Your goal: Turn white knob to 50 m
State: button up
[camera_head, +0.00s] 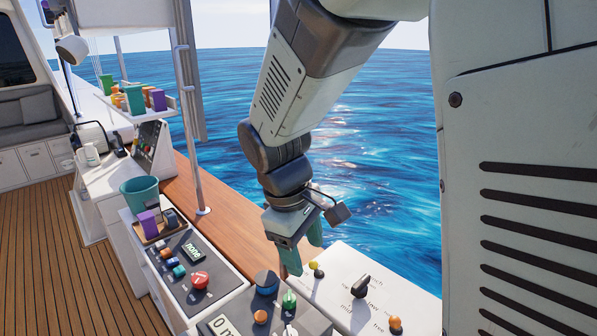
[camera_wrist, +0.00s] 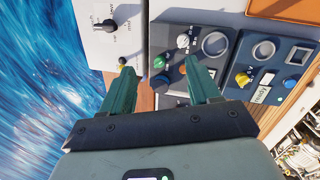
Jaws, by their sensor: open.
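The white knob (camera_wrist: 183,42) sits on a dark panel in the wrist view, above and ahead of my fingertips. In the head view the white knob (camera_head: 290,330) is cut by the bottom edge. A green knob (camera_wrist: 158,62) sits just beside the white one.
A blue knob (camera_head: 266,281) and an orange knob (camera_head: 260,316) are close to the white knob. A white panel (camera_head: 340,285) with a black knob (camera_head: 360,287) lies to the right. A red knob (camera_head: 200,280) is on the left panel. A teal bucket (camera_head: 139,194) stands farther back.

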aim_at(288, 332)
jog(key=a+f+n+g+h, duration=0.1)
jog(key=a+f+n, duration=0.25)
jog(key=f, duration=0.45)
jog(key=a+f+n+h, duration=0.1)
jog(key=a+f+n, duration=0.25)
jog(key=f, duration=0.35)
jog(key=shift+m, duration=0.3)
jog(key=x, duration=0.7)
jog(key=w+x, duration=0.1)
jog(key=x, duration=0.3)
jog(key=shift+a, duration=0.1)
jog(key=c, duration=1)
